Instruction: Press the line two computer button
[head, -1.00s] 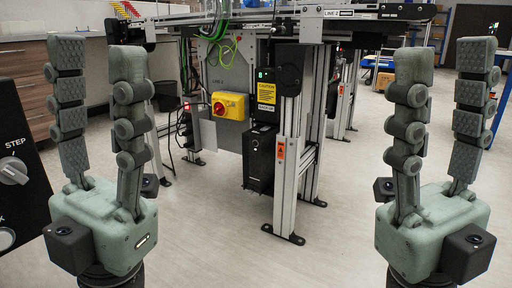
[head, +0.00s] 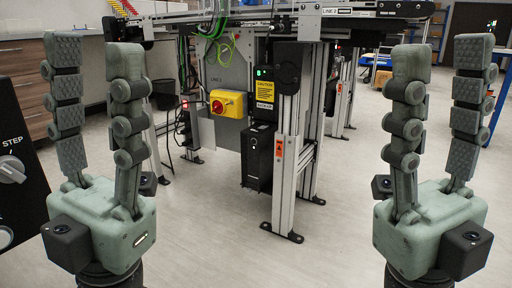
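A black computer box (head: 258,158) is mounted low under the conveyor, beside an aluminium leg, in the middle of the head view. A small pale spot shows on its right side; I cannot tell whether it is the button. A "LINE 2" label (head: 329,10) is on the conveyor frame above. My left gripper (head: 94,52) is in the left foreground, fingers up, apart and empty. My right gripper (head: 442,55) is in the right foreground, also fingers up, apart and empty. Both are well apart from the computer.
A yellow box with a red rotary switch (head: 228,103) is left of the computer. A black unit with a green light and caution label (head: 264,90) is above it. Conveyor legs (head: 286,165) stand close on its right. A black STEP panel (head: 18,170) is at far left.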

